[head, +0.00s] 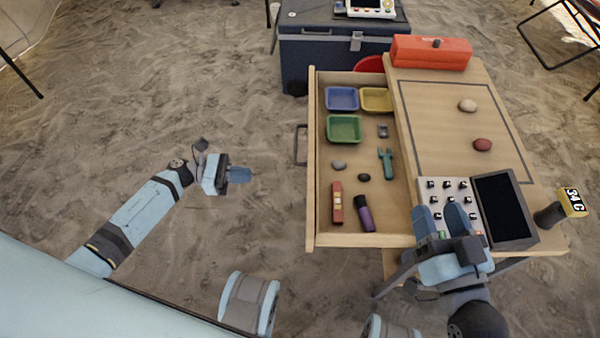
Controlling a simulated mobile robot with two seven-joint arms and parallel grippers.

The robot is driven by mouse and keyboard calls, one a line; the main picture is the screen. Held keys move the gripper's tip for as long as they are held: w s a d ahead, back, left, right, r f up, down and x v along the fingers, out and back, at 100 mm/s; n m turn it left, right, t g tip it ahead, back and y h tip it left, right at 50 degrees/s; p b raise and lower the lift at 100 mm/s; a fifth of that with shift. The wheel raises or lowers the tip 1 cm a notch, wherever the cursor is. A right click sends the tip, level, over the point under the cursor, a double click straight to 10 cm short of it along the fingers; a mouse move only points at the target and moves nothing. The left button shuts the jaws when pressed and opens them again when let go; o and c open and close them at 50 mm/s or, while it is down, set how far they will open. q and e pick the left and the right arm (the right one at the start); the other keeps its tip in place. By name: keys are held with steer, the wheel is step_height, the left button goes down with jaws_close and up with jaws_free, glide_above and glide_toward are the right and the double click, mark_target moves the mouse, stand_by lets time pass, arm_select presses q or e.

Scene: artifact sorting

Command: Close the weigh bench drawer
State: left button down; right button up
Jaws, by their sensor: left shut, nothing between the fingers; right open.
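The weigh bench (450,100) stands at the right of the head view. Its drawer (313,200) is pulled far out toward the left, with a dark handle (300,145) on its left face. In the drawer lie a blue tray (342,98), a yellow tray (375,99), a green tray (344,129) and several small tools and stones. My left gripper (245,175) is shut and empty, left of the drawer and apart from its handle. My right gripper (447,215) is open over the near part of the bench, by the keypad panel (450,190), whose near part it hides.
A dark screen (503,208) and a display reading 34 G (574,202) are at the bench's near right. A red case (432,52) and two stones, pale (467,105) and red (482,145), lie on top. A blue cooler (320,55) stands behind.

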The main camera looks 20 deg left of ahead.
arm_select(q)
steer(key=b+x, duration=0.1)
steer(key=x, duration=1.2)
steer(key=shift+d, duration=0.4)
arm_select(e)
steer(key=r, duration=0.1)
steer(key=a+r+t+y, duration=0.1)
steer(key=r, duration=0.1)
steer(key=shift+s, duration=0.2)
